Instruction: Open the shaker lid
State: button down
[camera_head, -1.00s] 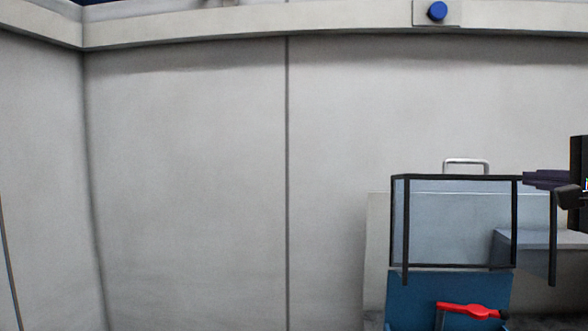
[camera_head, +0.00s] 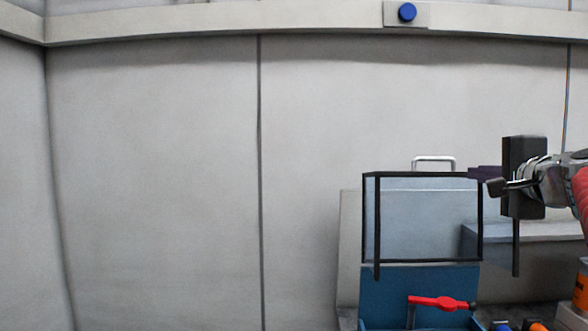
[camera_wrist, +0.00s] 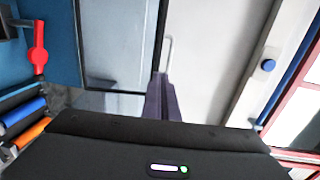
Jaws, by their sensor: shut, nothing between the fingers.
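The shaker lid (camera_head: 425,218) is a clear, dark-framed cover with a silver handle (camera_head: 433,159) on top, at the right of the head view. It appears closed. In the wrist view, the lid (camera_wrist: 120,40) is left of my fingers and the handle (camera_wrist: 168,52) shows just beyond their tips. My gripper (camera_head: 470,173) is shut and empty. In the head view its fingertips overlap the lid's upper right corner, to the right of the handle. I cannot tell whether they touch it.
A red lever (camera_head: 440,303) is on the blue base (camera_head: 378,297) below the lid. Blue and orange rolls lie lower right (camera_wrist: 22,112). A blue button (camera_head: 407,12) sits on the rail above. The wall left of the lid is clear.

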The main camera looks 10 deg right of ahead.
jog(key=r+x, duration=0.1)
jog(key=x, duration=0.7)
jog(key=shift+w+f, duration=0.25)
jog(key=shift+f, duration=0.3)
jog(key=shift+d, duration=0.15)
